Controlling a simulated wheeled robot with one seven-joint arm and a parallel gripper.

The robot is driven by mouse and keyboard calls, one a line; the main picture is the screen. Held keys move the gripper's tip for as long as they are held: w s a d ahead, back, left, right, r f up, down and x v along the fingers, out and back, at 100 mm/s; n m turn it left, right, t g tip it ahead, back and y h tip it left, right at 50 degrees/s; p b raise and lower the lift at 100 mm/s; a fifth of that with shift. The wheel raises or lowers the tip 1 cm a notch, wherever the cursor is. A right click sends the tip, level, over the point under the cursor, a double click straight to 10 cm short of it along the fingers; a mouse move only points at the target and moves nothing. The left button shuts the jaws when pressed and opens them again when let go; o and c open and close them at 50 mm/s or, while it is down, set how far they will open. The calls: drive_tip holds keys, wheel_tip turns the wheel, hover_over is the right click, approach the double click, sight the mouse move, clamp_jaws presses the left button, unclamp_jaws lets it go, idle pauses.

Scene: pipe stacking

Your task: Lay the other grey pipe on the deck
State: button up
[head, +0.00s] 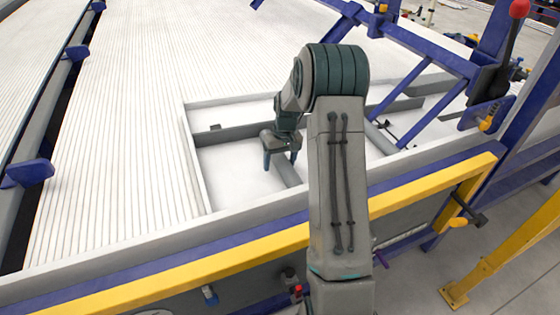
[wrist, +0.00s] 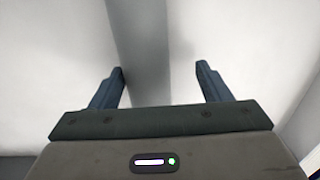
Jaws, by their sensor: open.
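My gripper (head: 280,160) is open and points down inside the white framed bay near the middle of the head view. A grey pipe (head: 288,174) lies in the bay below it, running down and to the right until my arm hides it. In the wrist view, the grey pipe (wrist: 145,75) runs lengthwise between the two open fingers of my gripper (wrist: 162,72), closer to the left finger. I cannot tell whether the pipe touches that finger. The white ribbed deck (head: 110,110) fills the left of the head view; I see no loose pipe on it.
A dark grey bar (head: 235,133) crosses the bay behind my gripper. A pale raised rim (head: 194,165) borders the bay. A blue and yellow rail (head: 230,245) runs along the front. Blue slanted frames (head: 425,100) and a red-knobbed lever (head: 519,9) stand at the right.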

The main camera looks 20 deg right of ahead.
sight(285, 159)
wheel_tip(285, 159, up, 14)
drive_tip(key=d+p, duration=0.1)
drive_tip(key=shift+d, duration=0.35)
drive_tip(key=s+a+r+t+h+p, duration=0.1)
drive_tip(key=s+a+r+p, duration=0.5)
drive_tip(key=s+a+r, duration=0.5)
drive_tip(key=s+a+r+t+p, duration=0.1)
drive_tip(key=s+r+p, duration=0.1)
drive_tip(key=s, duration=0.6)
drive_tip(key=s+a+r+p, duration=0.2)
drive_tip(key=s+r, duration=0.1)
drive_tip(key=s, duration=0.6)
drive_tip(key=shift+s+r+t+p, duration=0.2)
drive_tip(key=shift+s+t+p, duration=0.05)
drive_tip(key=shift+t+p, duration=0.15)
idle(0.4)
